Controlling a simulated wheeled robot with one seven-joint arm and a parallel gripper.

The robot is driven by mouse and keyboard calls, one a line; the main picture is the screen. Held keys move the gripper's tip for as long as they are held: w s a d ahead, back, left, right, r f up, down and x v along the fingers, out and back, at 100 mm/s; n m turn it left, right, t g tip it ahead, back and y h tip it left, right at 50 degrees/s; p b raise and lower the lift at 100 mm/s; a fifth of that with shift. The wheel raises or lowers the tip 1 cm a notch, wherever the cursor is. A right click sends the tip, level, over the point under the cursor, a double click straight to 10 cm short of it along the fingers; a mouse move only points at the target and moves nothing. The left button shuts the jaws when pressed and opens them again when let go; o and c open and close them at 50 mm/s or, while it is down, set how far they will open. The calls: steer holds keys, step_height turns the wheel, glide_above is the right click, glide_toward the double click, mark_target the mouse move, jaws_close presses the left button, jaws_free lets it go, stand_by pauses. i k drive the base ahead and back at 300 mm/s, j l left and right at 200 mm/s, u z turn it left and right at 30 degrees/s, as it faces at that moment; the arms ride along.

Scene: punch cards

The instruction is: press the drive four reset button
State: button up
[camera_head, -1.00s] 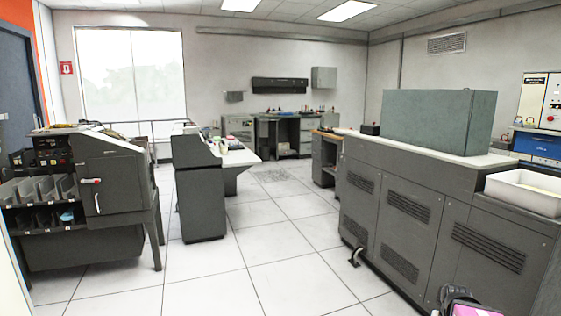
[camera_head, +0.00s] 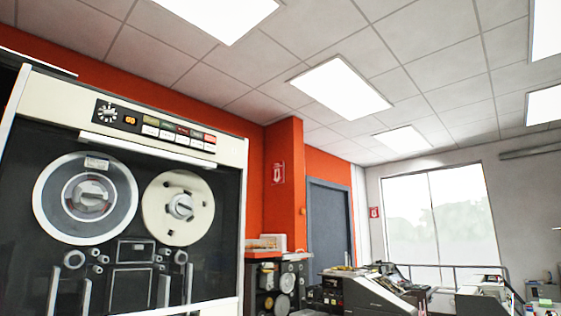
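A tall tape drive (camera_head: 262,150) stands close on the left, with a cream top band and a dark front. Its control panel (camera_head: 140,122) at the top holds a round dial (camera_head: 106,111), a small orange-lit window (camera_head: 130,121), a row of coloured labels (camera_head: 182,130) and a row of pale buttons (camera_head: 181,139) below them. The lettering is too small to read, so I cannot tell which drive this is or which button is reset. My gripper is not in view.
Two tape reels (camera_head: 85,198) and (camera_head: 178,208) sit on the drive's front. To the right are low dark machines (camera_head: 352,295), a blue-grey door (camera_head: 328,222) in an orange wall, and a bright window (camera_head: 437,222). The drive's lower part is out of frame.

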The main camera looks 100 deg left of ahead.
mark_target(208, 146)
steer(key=i+u, duration=0.1)
steer(key=u, duration=4.4)
steer(key=i+l, duration=0.2)
steer(key=i, duration=0.25)
steer(key=i+l, duration=0.2)
steer(key=i, duration=0.25)
steer(key=i+l, duration=0.2)
steer(key=i, duration=0.25)
steer(key=i+l, duration=0.2)
steer(key=i, duration=0.2)
